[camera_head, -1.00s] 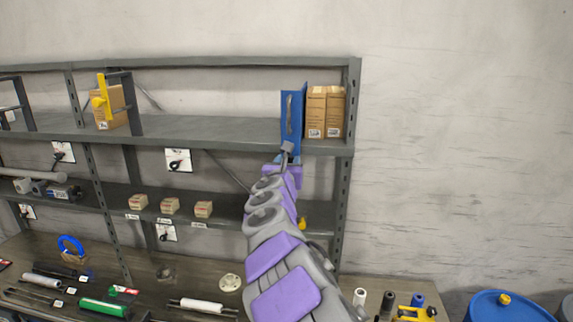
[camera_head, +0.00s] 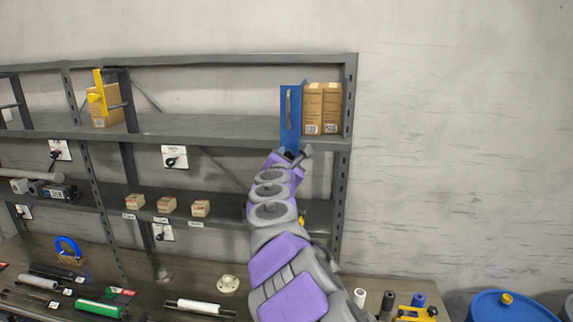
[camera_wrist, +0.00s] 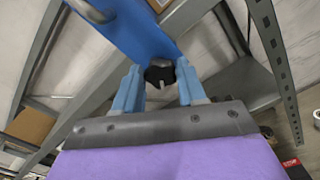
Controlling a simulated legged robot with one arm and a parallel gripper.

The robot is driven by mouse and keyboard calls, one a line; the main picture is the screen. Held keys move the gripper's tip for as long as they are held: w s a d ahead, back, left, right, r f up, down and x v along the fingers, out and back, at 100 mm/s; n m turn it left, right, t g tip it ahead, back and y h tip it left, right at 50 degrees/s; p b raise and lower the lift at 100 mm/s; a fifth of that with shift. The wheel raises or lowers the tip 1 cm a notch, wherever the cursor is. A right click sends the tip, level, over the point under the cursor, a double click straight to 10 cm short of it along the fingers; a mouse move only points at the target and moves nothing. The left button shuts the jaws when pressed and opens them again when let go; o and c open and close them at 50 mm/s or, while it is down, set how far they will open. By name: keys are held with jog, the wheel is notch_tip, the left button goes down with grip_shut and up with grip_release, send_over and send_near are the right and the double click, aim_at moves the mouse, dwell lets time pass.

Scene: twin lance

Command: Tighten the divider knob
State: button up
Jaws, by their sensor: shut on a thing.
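The blue divider (camera_head: 291,112) stands upright on the upper shelf, with a grey handle strip on its face. In the wrist view the divider (camera_wrist: 130,28) rises from just beyond my fingers. A dark knob (camera_wrist: 160,76) sits at its lower end, between the two light-blue fingers. My gripper (camera_wrist: 159,80) is shut on the knob, one finger on each side. In the head view my gripper (camera_head: 290,154) is at the shelf's front edge below the divider.
Two tall cardboard boxes (camera_head: 322,108) stand right beside the divider. The grey upper shelf (camera_head: 215,128) is bare to its left. A yellow bracket (camera_head: 100,94) and a box are at far left. Small boxes (camera_head: 168,204) sit on the lower shelf.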

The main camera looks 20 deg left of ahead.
jog(key=shift+a+f+m+b, duration=0.15)
jog(key=shift+m+b, duration=2.2)
jog(key=shift+m, duration=2.5)
jog(key=shift+d+f+m+b, duration=0.15)
jog(key=shift+m+b, duration=2.2)
jog(key=shift+m, duration=2.55)
jog(key=shift+a+f+m+b, duration=0.2)
jog(key=shift+m+b, duration=2.15)
jog(key=shift+m, duration=2.5)
